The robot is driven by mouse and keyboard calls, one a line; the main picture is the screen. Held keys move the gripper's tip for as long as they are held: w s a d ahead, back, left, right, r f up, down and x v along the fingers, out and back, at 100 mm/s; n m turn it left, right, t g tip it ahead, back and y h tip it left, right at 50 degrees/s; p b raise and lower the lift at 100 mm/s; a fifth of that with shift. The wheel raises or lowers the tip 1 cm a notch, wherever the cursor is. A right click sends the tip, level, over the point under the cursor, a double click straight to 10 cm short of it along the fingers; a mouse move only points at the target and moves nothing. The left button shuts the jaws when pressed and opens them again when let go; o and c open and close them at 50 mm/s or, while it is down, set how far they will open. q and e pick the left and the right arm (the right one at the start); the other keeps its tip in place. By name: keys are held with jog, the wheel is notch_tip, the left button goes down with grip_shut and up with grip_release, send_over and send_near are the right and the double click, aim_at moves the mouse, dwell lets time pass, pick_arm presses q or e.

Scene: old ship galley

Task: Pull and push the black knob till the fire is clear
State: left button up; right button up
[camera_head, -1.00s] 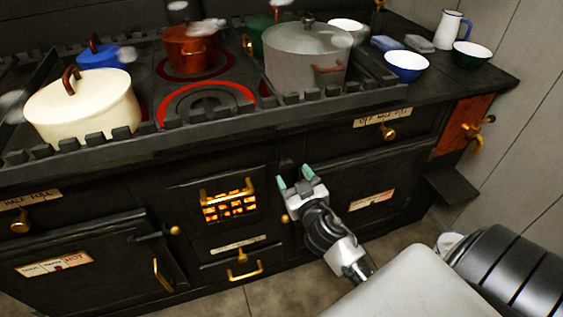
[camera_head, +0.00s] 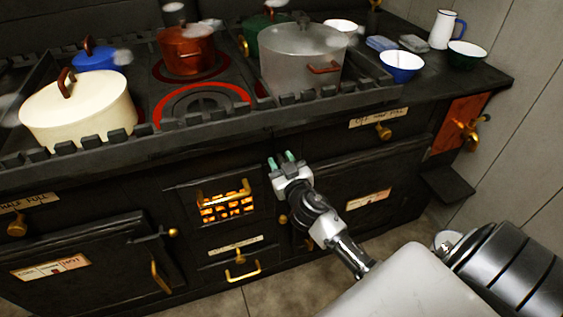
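My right gripper (camera_head: 281,160) is at the front of the black stove, right of the firebox window. Its two green-tipped fingers stand a little apart, pointing at the dark strip where the black knob sits. The knob is dark on dark and I cannot make it out clearly between or behind the fingers, so I cannot tell whether they grip it. The fire (camera_head: 228,210) glows orange and yellow behind a grate in the small window, under a brass rail (camera_head: 224,190). My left gripper is not in view.
A cream pot (camera_head: 80,112), a red pot (camera_head: 187,52) and a large grey pot (camera_head: 300,58) stand on the stove top. Brass knobs (camera_head: 384,132) and an oven door (camera_head: 92,268) with a brass handle are on the front. A brass tap (camera_head: 468,130) sticks out at right.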

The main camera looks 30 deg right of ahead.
grip_shut()
jog(key=s+a, duration=0.1)
jog(key=s, duration=0.5)
jog(key=shift+s+a, duration=0.25)
jog(key=shift+a, duration=0.05)
jog(key=o, duration=0.7)
grip_release()
jog(key=shift+o, duration=0.2)
